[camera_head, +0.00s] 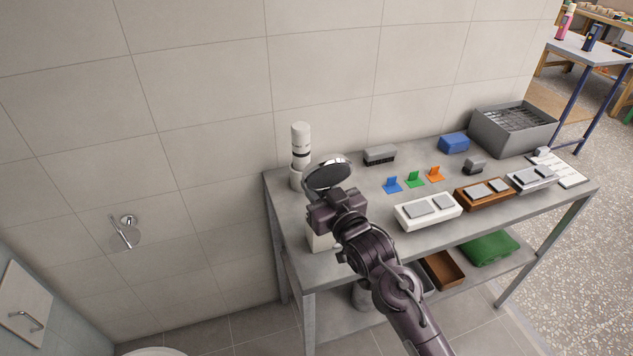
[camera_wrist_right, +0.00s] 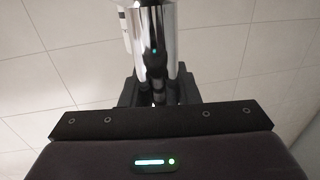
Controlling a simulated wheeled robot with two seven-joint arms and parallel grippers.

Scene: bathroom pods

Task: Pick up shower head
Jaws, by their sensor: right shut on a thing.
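The shower head (camera_head: 328,172) is a round chrome disc with a dark face. It is at the left part of the grey table, raised above its top. My right gripper (camera_head: 335,200) is shut on it just below the disc. In the right wrist view the chrome handle of the shower head (camera_wrist_right: 155,45) stands between the fingers (camera_wrist_right: 156,92). The lower part of the handle is hidden by the gripper in the head view. My left gripper is not in view.
A white box (camera_head: 317,238) stands partly hidden below my gripper on the table (camera_head: 360,188). A white bottle (camera_head: 300,140) stands behind. A chrome fixture (camera_head: 127,232) is on the wall.

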